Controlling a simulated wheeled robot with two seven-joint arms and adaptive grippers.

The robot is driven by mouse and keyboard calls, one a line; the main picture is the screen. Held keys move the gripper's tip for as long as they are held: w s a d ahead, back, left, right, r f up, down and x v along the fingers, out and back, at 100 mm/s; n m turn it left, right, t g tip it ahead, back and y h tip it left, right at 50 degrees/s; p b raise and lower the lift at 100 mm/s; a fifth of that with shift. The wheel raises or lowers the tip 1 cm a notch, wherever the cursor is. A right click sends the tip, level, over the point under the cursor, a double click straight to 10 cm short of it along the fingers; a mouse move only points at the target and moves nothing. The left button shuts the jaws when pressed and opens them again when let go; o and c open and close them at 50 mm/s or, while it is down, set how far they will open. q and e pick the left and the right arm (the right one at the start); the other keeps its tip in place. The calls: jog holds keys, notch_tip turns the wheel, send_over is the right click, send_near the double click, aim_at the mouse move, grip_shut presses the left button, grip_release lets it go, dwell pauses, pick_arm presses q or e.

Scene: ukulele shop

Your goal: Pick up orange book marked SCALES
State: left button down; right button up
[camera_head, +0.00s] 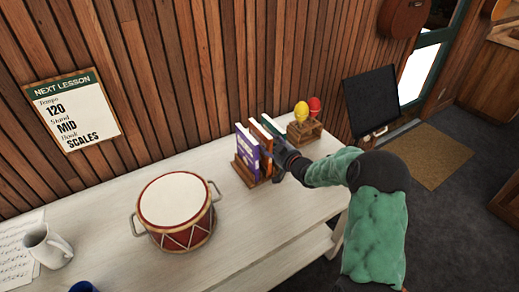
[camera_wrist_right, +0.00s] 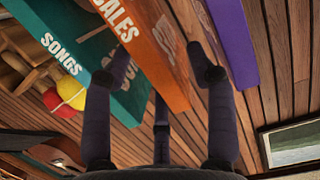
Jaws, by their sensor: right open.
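The orange book marked SCALES (camera_head: 263,137) stands upright between a purple book (camera_head: 246,152) and a green book (camera_head: 270,125) in a wooden holder (camera_head: 244,173) on the table. In the wrist view the orange book (camera_wrist_right: 158,50) lies between the fingers of my open right gripper (camera_wrist_right: 166,64), with the green book marked SONGS (camera_wrist_right: 65,50) to its left and the purple one (camera_wrist_right: 232,40) to its right. Finger contact with the orange book cannot be told. In the head view my right gripper (camera_head: 287,160) is at the books' right side, partly hiding them. My left gripper is not in view.
A red drum (camera_head: 175,210) stands left of the books on the pale table (camera_head: 115,200). A wooden stand (camera_head: 304,132) with yellow and red shakers is close behind on the right. A white mug (camera_head: 47,247) is far left. The wooden wall rises behind.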

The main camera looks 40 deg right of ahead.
aim_at(263, 139)
jog(key=b+x, duration=0.2)
jog(key=x, duration=0.3)
jog(key=shift+w+d+f, duration=0.1)
jog(key=shift+w, duration=0.3)
jog(key=shift+c, duration=0.3)
jog(key=shift+d, duration=0.1)
grip_shut()
